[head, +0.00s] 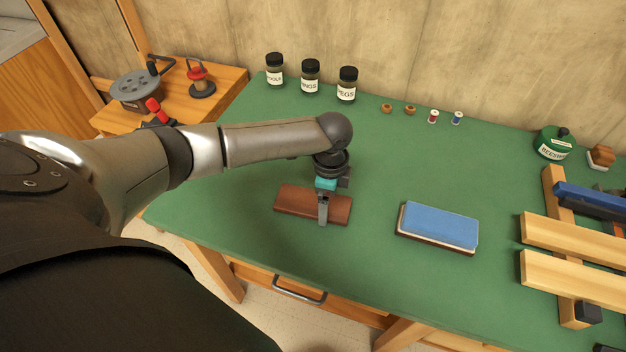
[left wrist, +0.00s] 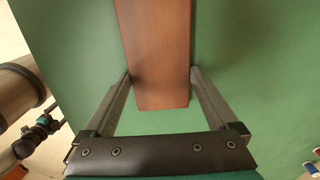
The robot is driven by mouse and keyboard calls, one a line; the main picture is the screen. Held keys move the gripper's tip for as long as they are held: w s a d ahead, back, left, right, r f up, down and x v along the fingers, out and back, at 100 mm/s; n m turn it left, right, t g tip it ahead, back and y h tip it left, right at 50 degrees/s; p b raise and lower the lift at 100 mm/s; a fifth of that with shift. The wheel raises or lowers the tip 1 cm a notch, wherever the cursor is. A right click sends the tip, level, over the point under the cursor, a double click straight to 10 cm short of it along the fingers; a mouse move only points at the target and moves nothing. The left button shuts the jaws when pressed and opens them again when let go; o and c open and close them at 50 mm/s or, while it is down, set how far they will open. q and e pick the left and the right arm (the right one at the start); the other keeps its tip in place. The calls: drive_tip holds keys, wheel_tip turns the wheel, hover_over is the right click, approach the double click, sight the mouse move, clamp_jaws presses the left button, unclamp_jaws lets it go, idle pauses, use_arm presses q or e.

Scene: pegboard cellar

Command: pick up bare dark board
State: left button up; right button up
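The bare dark board (head: 295,201), a flat reddish-brown wooden piece, lies on the green bench top left of the blue-topped block. My left gripper (head: 323,217) comes down over the board's right part, with one finger showing in front of its near edge. In the left wrist view the board (left wrist: 155,45) runs up between the two spread fingers of my left gripper (left wrist: 161,73). The fingertips are close beside its two long edges; whether they touch it I cannot tell. My right gripper is not in view.
A blue-topped block (head: 438,227) lies to the right on the green bench (head: 370,290). A wooden rack (head: 560,235) stands at the right. Several labelled jars (head: 310,78) and small spools (head: 433,117) stand along the back. The bench between board and jars is clear.

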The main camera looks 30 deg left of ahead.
use_arm(q)
drive_tip(key=c, duration=0.6)
